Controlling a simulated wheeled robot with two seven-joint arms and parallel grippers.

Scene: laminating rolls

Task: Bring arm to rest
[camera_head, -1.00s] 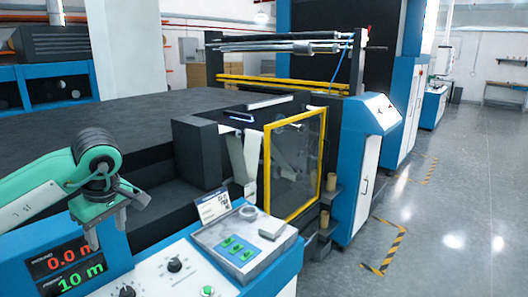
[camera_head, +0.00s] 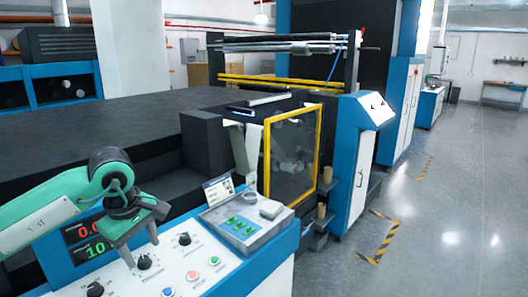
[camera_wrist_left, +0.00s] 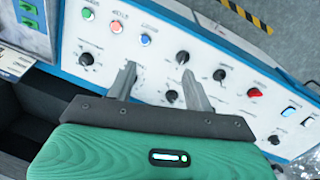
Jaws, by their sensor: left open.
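My left gripper (camera_head: 140,250) comes in from the left in the head view, green and dark grey, above the white control panel (camera_head: 222,262). It is open and empty, with its two fingers apart. In the left wrist view the fingers (camera_wrist_left: 158,85) point at the panel's knobs and buttons. A black knob (camera_wrist_left: 182,57) shows between the fingertips. I cannot tell whether a fingertip touches the panel. My right gripper is not in view.
A grey button box (camera_head: 243,218) stands on the panel. A yellow-framed guard door (camera_head: 293,152) and a blue-white cabinet (camera_head: 358,150) are beyond. The grey floor (camera_head: 460,220) at right is clear.

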